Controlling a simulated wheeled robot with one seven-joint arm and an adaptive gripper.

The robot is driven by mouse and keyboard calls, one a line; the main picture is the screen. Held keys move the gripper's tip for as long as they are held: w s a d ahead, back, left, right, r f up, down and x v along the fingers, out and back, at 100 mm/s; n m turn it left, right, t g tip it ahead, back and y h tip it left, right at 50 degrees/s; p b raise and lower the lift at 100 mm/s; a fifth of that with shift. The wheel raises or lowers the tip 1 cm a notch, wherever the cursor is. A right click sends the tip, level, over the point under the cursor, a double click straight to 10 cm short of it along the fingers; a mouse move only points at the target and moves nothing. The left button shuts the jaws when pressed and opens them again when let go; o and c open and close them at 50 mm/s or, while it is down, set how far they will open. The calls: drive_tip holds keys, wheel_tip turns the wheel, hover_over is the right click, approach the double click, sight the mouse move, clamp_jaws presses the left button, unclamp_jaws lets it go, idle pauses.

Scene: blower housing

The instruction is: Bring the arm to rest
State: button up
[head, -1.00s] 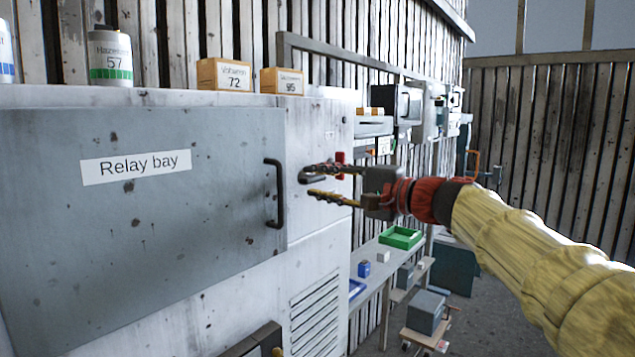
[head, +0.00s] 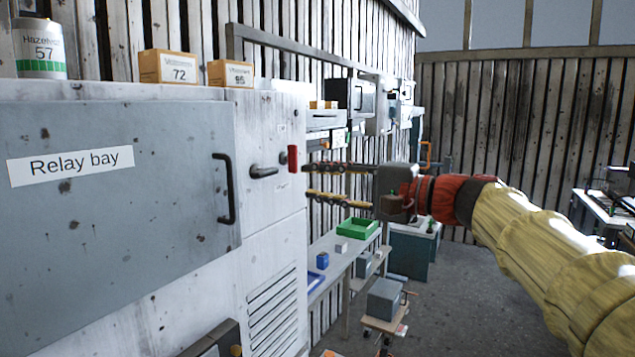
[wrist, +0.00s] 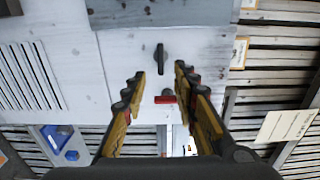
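My gripper (head: 308,182) is open and empty, with its two fingers apart, to the right of the white cabinet (head: 275,220). In the wrist view the fingers (wrist: 158,85) point toward the cabinet face, and nothing is between the fingertips except background. A dark lever handle (head: 264,172) sits on the cabinet; it also shows in the wrist view (wrist: 160,58). A red block-like part (head: 293,158) is beside the handle, near the fingertips in the head view. My arm reaches in from the right in a yellow sleeve.
The grey "Relay bay" door (head: 120,200) with its dark pull handle (head: 226,188) looks shut. Boxes (head: 167,67) and a can (head: 40,50) stand on top of the cabinet. A bench with a green tray (head: 357,228) and a trolley (head: 385,305) stand beyond. Open floor lies at right.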

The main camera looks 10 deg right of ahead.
drive_tip(key=s+d+f+g+h, duration=0.2)
drive_tip(key=f+h, duration=0.1)
drive_tip(key=f, duration=0.8)
drive_tip(key=s+d+f+g+h, duration=0.1)
drive_tip(key=s+d+f+h, duration=0.15)
drive_tip(key=f, duration=0.75)
drive_tip(key=s+d+f+n+h, duration=0.2)
drive_tip(key=s+f+h, duration=0.1)
drive_tip(key=s+f, duration=0.3)
drive_tip(key=s+d+f+n+g+h, duration=0.1)
drive_tip(key=s+f+n+h, duration=0.1)
drive_tip(key=s+f, duration=0.4)
drive_tip(key=s+d+f+n+g+h, duration=0.1)
drive_tip(key=s+f, duration=0.5)
drive_tip(key=s, duration=0.7)
drive_tip(key=d+n+h, duration=0.1)
drive_tip(key=n+h, duration=0.1)
drive_tip(key=shift+s+d+f+h, duration=0.2)
drive_tip(key=shift+d+f+h, duration=0.1)
drive_tip(key=shift+f+h, duration=0.1)
